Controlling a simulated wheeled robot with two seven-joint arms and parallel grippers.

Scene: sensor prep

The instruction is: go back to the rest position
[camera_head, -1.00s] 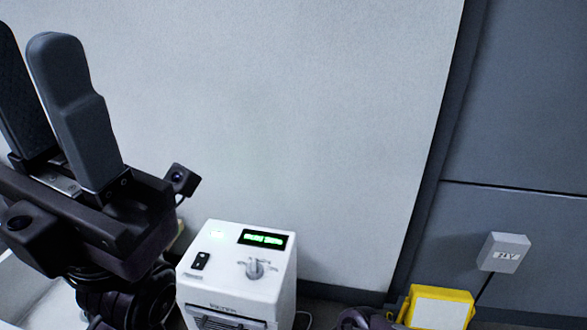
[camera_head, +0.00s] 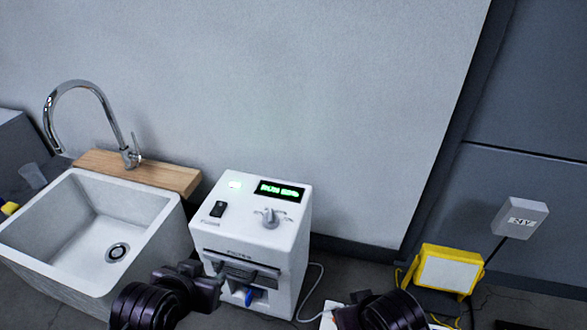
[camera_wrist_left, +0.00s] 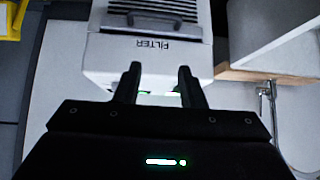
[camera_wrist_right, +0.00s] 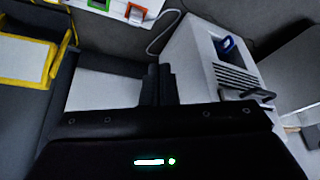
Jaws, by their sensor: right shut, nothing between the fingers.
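My left gripper (camera_head: 197,284) is low in the head view, in front of the white filter machine (camera_head: 295,235); my dark arm links show beside it. In the left wrist view my left gripper (camera_wrist_left: 159,70) has its two fingers apart with nothing between them, and the machine's front is beyond them. In the right wrist view my right gripper (camera_wrist_right: 158,70) has its fingers together and empty, with the machine to the right of them. In the head view only dark parts of my right arm show at the bottom, and the right fingertips cannot be made out.
A stone sink (camera_head: 40,262) with a chrome faucet (camera_head: 132,157) and a wooden board (camera_head: 150,177) stands left of the machine. A yellow-framed lamp (camera_head: 448,270) stands at the right. A 24V box (camera_head: 520,218) is at the far right. The grey wall behind is clear.

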